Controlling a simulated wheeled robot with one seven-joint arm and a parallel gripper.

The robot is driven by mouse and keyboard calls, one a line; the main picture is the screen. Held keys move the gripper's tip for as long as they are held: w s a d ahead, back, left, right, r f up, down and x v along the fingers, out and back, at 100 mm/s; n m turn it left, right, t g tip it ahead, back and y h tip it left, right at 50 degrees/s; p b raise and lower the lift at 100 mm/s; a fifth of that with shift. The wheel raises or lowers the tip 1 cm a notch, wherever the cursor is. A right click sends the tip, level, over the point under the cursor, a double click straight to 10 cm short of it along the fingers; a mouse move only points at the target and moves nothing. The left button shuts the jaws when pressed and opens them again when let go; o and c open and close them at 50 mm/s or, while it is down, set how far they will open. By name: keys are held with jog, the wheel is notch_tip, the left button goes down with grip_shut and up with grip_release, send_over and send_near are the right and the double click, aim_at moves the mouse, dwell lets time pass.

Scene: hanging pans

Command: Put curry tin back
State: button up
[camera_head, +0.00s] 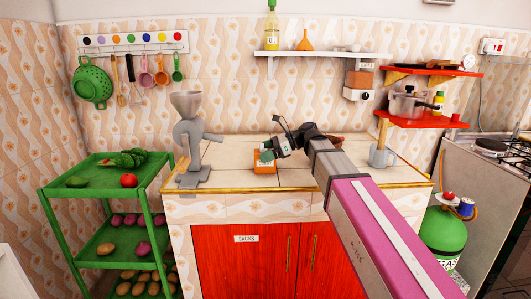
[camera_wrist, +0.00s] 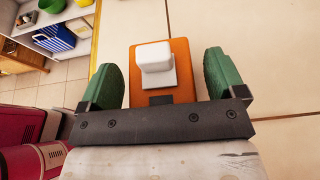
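An orange tin or box (camera_head: 264,167) with a pale patch on its front stands on the tiled counter, left of my arm's end. I cannot read its label, so I cannot confirm it is the curry tin. In the wrist view the orange body (camera_wrist: 186,54) has a white block on it and lies between my green fingers. My gripper (camera_wrist: 162,78) is open, with a narrow gap between each finger and the orange sides. In the head view my gripper (camera_head: 268,151) is at the top of the orange thing, partly covering it.
A grey grinder (camera_head: 190,140) stands left on the counter (camera_head: 225,150). A white wall shelf (camera_head: 310,53) holds a bottle and an orange funnel, with a wall-mounted grinder (camera_head: 360,80) at its right. Red shelves (camera_head: 410,120) with pots are at right. A grey mug-like thing (camera_head: 381,156) stands behind my arm.

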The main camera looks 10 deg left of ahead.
jog(key=shift+r, duration=0.2)
jog(key=v, duration=0.7)
jog(key=shift+d, duration=0.2)
dwell(1.6)
